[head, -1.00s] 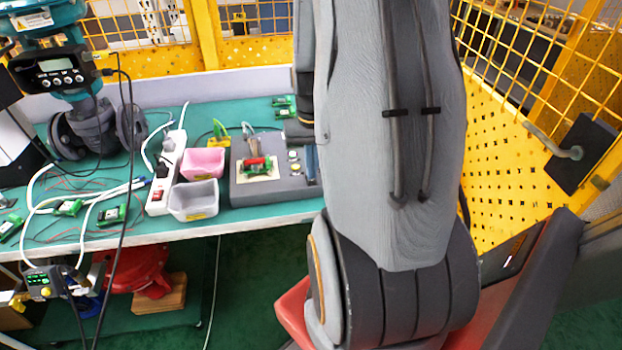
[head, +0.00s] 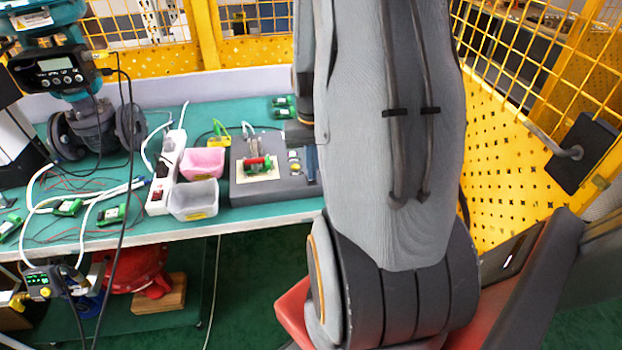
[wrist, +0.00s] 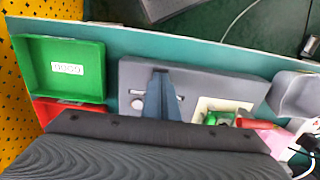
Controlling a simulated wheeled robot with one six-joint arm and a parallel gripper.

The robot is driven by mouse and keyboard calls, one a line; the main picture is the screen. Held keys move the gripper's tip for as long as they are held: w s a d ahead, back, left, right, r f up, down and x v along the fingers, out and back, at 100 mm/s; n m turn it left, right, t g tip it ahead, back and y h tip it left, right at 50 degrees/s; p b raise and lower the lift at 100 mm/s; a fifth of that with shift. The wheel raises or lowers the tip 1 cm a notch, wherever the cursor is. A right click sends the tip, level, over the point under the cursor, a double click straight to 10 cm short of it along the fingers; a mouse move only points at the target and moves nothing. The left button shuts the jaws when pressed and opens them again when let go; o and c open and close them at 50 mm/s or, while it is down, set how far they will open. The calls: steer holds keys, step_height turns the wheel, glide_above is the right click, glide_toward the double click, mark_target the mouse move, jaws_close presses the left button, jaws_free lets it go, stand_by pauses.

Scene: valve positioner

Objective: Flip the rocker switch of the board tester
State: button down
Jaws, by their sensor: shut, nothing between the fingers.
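The board tester (head: 270,188) is a dark grey box on the green bench, left of my arm. A green board with a red clamp handle (head: 257,162) sits on its pale plate. Small round buttons (head: 294,168) show near its right side. In the wrist view the tester (wrist: 222,85) lies under my gripper (wrist: 160,72), whose blue fingers are together and empty over its face. The gripper also shows in the head view (head: 311,165), partly behind my arm, at the tester's right side. I cannot make out the rocker switch; the fingers cover part of the panel.
A pink bin (head: 203,162) and a grey bin (head: 194,200) stand left of the tester, beside a white power strip (head: 165,175). In the wrist view a green bin (wrist: 62,68) and a red bin (wrist: 65,108) lie on the tester's other side. Yellow mesh fencing (head: 500,150) stands at right.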

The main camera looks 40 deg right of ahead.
steer(key=shift+f, duration=0.55)
steer(key=shift+r, duration=0.2)
step_height(320, 180, up, 7)
steer(key=p, duration=0.5)
steer(key=shift+f+p, duration=0.15)
steer(key=shift+p, duration=0.2)
stand_by(0.5)
